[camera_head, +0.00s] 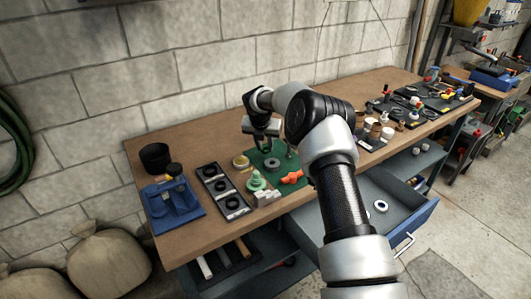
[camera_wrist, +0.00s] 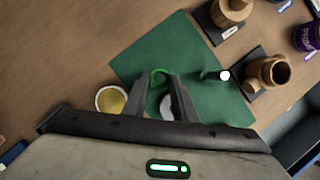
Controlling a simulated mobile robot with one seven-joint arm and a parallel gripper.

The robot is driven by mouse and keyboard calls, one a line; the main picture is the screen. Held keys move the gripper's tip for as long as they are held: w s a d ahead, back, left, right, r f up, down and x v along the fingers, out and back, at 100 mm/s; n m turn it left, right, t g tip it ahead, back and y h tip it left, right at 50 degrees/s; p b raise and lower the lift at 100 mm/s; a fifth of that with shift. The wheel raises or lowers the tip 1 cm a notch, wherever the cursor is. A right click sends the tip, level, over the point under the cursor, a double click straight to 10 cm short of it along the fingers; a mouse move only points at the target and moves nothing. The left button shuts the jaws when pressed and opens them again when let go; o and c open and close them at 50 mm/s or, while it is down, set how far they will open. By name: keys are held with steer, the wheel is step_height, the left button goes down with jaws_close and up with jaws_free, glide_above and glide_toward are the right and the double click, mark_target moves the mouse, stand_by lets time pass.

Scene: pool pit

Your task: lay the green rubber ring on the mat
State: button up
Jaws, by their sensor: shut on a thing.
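The green mat (camera_wrist: 222,103) lies flat on the wooden workbench; it also shows in the head view (camera_head: 281,152). The green rubber ring (camera_wrist: 158,72) shows as a thin green arc between the fingertips of my gripper (camera_wrist: 159,79) in the wrist view. My gripper (camera_head: 266,142) is shut on it over the mat; I cannot tell the height of the ring above the mat. The ring's lower part is hidden between the fingers, and I cannot make it out in the head view.
A grey ring (camera_head: 272,163) lies on the mat, partly behind the fingers in the wrist view. A dark post with a white top (camera_wrist: 222,75) is on the mat. A yellowish round dish (camera_wrist: 111,99), an orange piece (camera_head: 291,177) and a pale green stack (camera_head: 257,181) are close by.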

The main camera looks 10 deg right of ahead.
mark_target(265, 152)
steer(key=shift+f, duration=1.6)
steer(key=o, duration=1)
